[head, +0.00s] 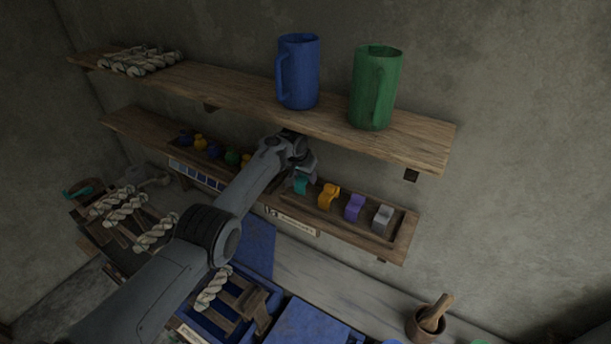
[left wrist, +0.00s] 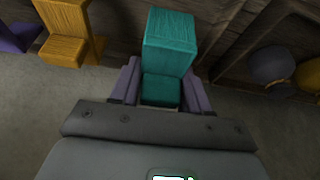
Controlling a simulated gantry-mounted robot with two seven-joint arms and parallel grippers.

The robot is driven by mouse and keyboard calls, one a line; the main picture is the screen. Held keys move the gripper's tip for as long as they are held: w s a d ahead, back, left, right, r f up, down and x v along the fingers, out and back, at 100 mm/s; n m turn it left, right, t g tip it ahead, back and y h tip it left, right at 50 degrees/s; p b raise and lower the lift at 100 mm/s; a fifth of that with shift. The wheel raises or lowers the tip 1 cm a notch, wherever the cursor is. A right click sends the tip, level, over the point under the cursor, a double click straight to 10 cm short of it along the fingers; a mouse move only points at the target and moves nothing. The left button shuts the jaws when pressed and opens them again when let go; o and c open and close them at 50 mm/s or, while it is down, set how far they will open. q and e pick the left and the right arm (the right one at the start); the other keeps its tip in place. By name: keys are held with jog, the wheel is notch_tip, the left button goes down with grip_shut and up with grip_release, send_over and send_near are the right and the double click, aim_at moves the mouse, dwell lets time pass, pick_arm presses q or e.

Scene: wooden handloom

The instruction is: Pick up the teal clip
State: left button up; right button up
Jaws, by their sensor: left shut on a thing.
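The teal clip (head: 300,185) is at the lower shelf, at the left of a row of clips in the head view. In the left wrist view the teal clip (left wrist: 168,45) stands between the two fingers of my left gripper (left wrist: 160,88). My left gripper (head: 303,170) is shut on it, with a finger against each side. The arm and hand hide part of the clip in the head view, so I cannot tell whether it still touches the shelf. My right gripper is not in view.
An orange clip (head: 328,196), a purple clip (head: 355,207) and a grey clip (head: 382,219) stand to the right on the lower shelf (head: 400,252). The upper shelf (head: 425,143) overhangs close above, with a blue mug (head: 298,72) and a green mug (head: 375,88).

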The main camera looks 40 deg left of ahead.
aim_at(299, 188)
pick_arm(q)
jog(key=shift+s+d+r+b, duration=0.15)
jog(key=shift+r+b, duration=0.15)
jog(key=shift+b, duration=0.15)
jog(key=shift+s+d+f+b, duration=0.15)
jog(key=shift+s+b, duration=0.2)
jog(key=shift+s, duration=0.75)
jog(key=s+p, duration=0.1)
jog(key=s+r+p, duration=0.1)
jog(key=s, duration=0.1)
jog(key=shift+s+d+p, duration=0.2)
jog(key=shift+s+p, duration=0.05)
jog(key=shift+p, duration=0.05)
jog(key=s+d, duration=0.2)
jog(key=s, duration=0.9)
jog(key=s+d+f, duration=0.2)
jog(key=s+d, duration=0.2)
jog(key=d, duration=0.3)
jog(key=s+d+f+m, duration=0.1)
jog(key=s+d+f, duration=0.2)
jog(key=d, duration=0.5)
jog(key=s+d+f, duration=0.2)
jog(key=s+d, duration=0.3)
jog(key=d, duration=0.2)
jog(key=shift+s+d+f+m+h+b, duration=0.3)
jog(key=shift+f+m+b, duration=0.05)
jog(key=shift+f+m, duration=0.05)
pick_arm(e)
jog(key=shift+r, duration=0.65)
